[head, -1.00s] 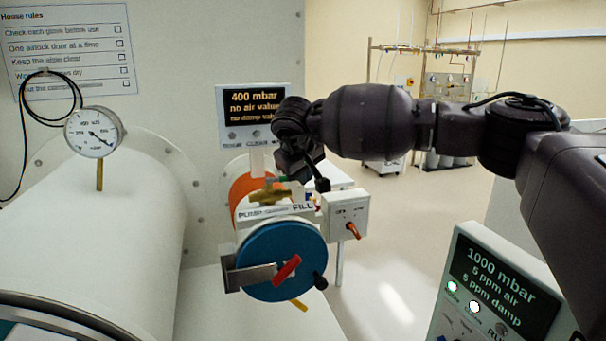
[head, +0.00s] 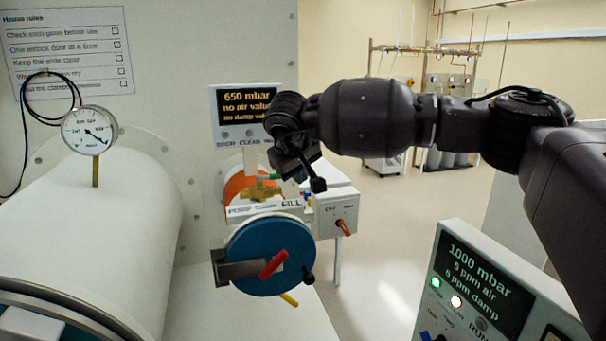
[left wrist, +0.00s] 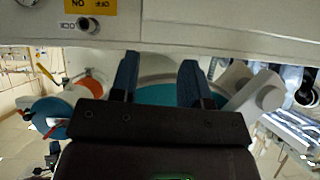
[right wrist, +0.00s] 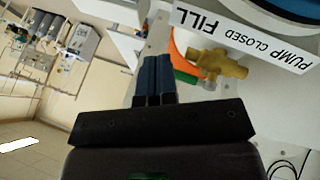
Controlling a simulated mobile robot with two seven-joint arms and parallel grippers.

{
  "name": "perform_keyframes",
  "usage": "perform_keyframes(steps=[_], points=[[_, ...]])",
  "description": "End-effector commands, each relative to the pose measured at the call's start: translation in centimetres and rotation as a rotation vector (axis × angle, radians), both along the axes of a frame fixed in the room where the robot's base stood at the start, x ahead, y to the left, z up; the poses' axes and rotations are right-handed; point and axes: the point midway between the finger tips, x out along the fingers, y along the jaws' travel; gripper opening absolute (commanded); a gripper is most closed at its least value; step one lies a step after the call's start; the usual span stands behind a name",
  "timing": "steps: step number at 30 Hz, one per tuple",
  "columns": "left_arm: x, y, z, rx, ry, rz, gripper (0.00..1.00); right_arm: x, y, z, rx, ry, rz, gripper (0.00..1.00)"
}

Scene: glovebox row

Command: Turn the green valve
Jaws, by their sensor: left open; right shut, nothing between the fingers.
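The green valve has a brass body (head: 262,190) and a green handle (head: 270,177), on the small port behind the blue round door. In the right wrist view the green handle (right wrist: 186,77) lies just right of my fingers, left of the brass body (right wrist: 218,65). A label (right wrist: 245,38) reads PUMP CLOSED FILL; the handle is toward the FILL end. My right gripper (right wrist: 151,58) is shut and empty beside the handle; I cannot tell whether they touch. In the head view it (head: 312,182) is partly hidden by its wrist. My left gripper (left wrist: 158,78) is open and empty.
The blue door (head: 255,262) with a red handle (head: 273,264) is in front of the valve. A white switch box (head: 337,215) is close right of it. The port display (head: 246,107) reads 650 mbar. A gauge (head: 89,131) and a control panel (head: 490,285) flank the area.

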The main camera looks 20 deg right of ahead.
Motion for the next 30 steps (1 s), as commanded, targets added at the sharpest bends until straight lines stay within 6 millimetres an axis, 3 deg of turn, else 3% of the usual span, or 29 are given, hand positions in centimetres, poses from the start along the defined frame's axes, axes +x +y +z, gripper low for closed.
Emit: perform_keyframes(steps=[1,9,15,30], points=[[-0.1,-0.1,-0.5,-0.002,0.001,0.001,0.43,-0.4,-0.7,1.2,0.001,-0.009,-0.004,0.0],[0.7,-0.1,-0.7,0.0,-0.018,-0.002,0.43,-2.7,-2.5,5.4,0.0,-0.006,-0.003,0.0],[1.2,-0.1,-0.3,0.001,-0.036,-0.005,0.43,-3.7,-3.4,7.4,0.0,-0.004,-0.004,0.0],[0.9,-0.1,-0.8,0.001,-0.024,-0.004,0.43,-4.1,-3.6,8.0,0.0,-0.002,-0.002,0.0]])
